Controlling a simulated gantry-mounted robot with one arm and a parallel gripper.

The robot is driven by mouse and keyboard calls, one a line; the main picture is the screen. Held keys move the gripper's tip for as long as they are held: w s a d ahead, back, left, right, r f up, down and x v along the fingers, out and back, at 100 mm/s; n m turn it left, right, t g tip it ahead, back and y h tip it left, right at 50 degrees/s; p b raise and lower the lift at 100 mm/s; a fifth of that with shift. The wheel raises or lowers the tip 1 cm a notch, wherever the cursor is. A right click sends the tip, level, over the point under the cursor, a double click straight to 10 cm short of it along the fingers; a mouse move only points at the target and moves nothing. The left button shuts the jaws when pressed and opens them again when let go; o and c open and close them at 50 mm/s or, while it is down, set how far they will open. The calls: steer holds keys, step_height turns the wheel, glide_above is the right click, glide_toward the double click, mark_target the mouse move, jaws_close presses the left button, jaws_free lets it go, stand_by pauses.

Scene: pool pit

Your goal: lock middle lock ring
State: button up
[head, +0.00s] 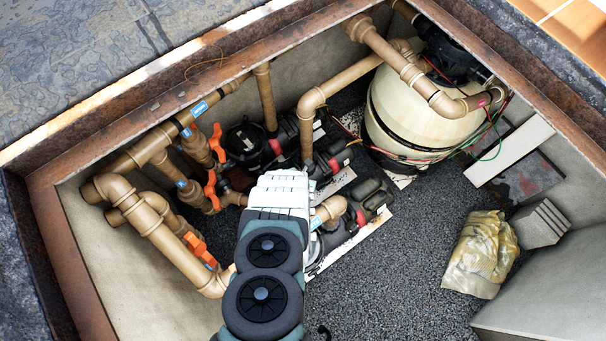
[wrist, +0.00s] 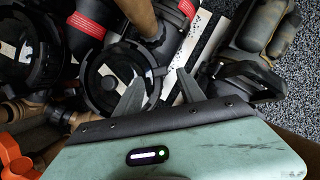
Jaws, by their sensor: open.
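The middle lock ring (wrist: 93,75) is a black ring around a clear, glossy lid, left of centre in the wrist view. My gripper (wrist: 160,77) is open, with its two grey fingers spread and nothing seen between them. Its left finger overlaps the right part of the middle ring in the picture; I cannot tell whether they touch. In the head view my arm hides the middle ring and the fingertips. Another black lock ring (wrist: 50,45) lies to the left in the wrist view, on the far pump (head: 245,143) in the head view.
Tan pipes (head: 155,225) with orange valve handles (head: 216,143) crowd the left side. The near pump (head: 365,197) stands right of my arm. A cream filter tank (head: 415,115) stands at the back.

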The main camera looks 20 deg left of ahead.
steer(key=b+x, duration=0.4)
steer(key=shift+c, duration=0.3)
jaws_close()
stand_by(0.4)
stand_by(0.9)
